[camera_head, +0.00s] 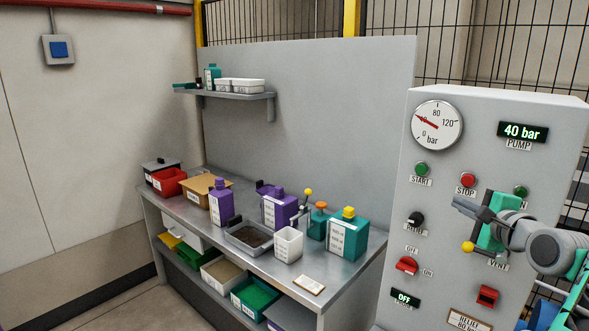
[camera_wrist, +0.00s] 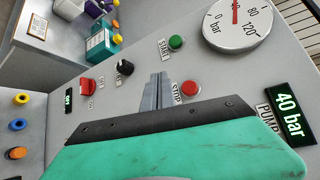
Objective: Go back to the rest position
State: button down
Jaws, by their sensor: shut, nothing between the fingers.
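My gripper (camera_head: 465,206) is in front of the grey pump panel (camera_head: 565,112), with its fingers pointing left in the head view. In the wrist view the two fingers (camera_wrist: 157,92) lie together, shut and empty, near the red STOP button (camera_wrist: 189,88). I cannot tell from the frames whether they touch the panel. My arm enters from the right edge of the head view and covers part of the panel's lower right.
The panel bears a pressure gauge (camera_head: 437,128) with its needle near 40, a display (camera_head: 523,132) reading 40 bar, and a green START button (camera_head: 421,168). A workbench (camera_head: 345,272) with bottles and bins stands left of it. The floor (camera_head: 120,300) at the lower left is clear.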

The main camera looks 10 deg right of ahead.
jog(key=s+d+f+n+g+h, duration=0.1)
jog(key=s+d+f+n+g, duration=0.2)
jog(key=f, duration=0.6)
jog(key=s+d+f+n+g, duration=0.1)
jog(key=s+f+n+g, duration=0.35)
jog(key=f, duration=0.35)
jog(key=s+a+f+n+g+y, duration=0.1)
jog(key=s+a+f+n+g, duration=0.4)
jog(key=s+f, duration=0.55)
jog(key=s+a+f+n+g, duration=0.2)
jog(key=s+a, duration=0.1)
jog(key=a, duration=1.2)
jog(key=w+a+r+n, duration=0.1)
jog(key=w+a+n, duration=0.1)
jog(key=a, duration=0.4)
jog(key=w+a+r+n+t+y, duration=0.1)
jog(key=w+a+r+n, duration=0.1)
jog(key=a, duration=0.4)
jog(key=w+a+r+n+t, duration=0.1)
jog(key=w+a+r+n, duration=0.1)
jog(key=a, duration=0.5)
jog(key=shift+n+y, duration=0.3)
jog(key=shift+n, duration=0.55)
jog(key=c, duration=2.2)
grip_release()
jog(key=shift+t, duration=0.25)
